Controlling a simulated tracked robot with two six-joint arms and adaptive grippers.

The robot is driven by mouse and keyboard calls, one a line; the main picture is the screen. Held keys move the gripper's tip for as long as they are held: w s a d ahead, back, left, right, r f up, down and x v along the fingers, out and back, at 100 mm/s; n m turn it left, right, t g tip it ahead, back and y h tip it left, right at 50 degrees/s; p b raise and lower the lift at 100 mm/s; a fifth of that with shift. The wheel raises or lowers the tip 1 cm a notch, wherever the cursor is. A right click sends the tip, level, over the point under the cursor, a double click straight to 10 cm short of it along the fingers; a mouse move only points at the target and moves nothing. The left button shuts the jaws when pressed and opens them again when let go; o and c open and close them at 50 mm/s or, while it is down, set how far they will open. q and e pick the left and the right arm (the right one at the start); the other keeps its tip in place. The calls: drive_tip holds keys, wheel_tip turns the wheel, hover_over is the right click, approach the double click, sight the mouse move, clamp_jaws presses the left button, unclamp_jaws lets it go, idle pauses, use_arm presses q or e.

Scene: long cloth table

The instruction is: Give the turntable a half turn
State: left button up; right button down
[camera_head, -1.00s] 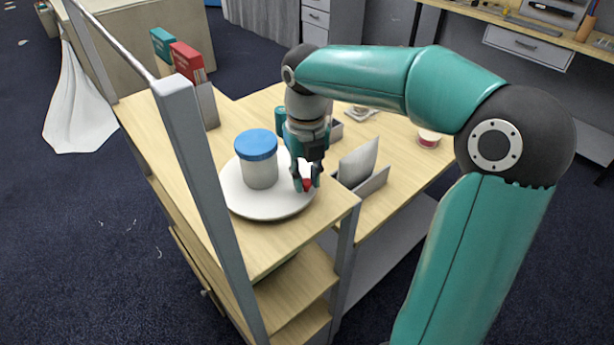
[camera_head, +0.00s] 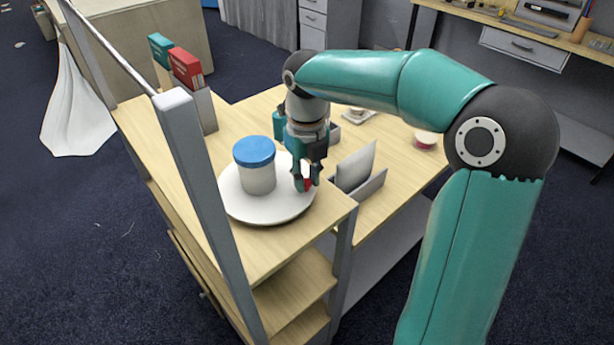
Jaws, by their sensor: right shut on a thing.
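The turntable (camera_head: 262,211) is a round white disc on the wooden table top, near its front corner. My right gripper (camera_head: 306,184) points down over the right part of the disc, shut on a small red knob (camera_head: 307,185). The fingers cover much of the knob, and I cannot see how it joins the disc. My left gripper is not in view.
A grey post (camera_head: 195,190) rises at the table's left edge. A holder with red and teal boxes (camera_head: 187,66) stands at the back left. A grey holder with an upright panel (camera_head: 358,182) is close to the right of my gripper.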

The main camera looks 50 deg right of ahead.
drive_tip(key=c, duration=1)
unclamp_jaws()
drive_tip(key=shift+w, duration=0.1)
wheel_tip(320, 180, up, 12)
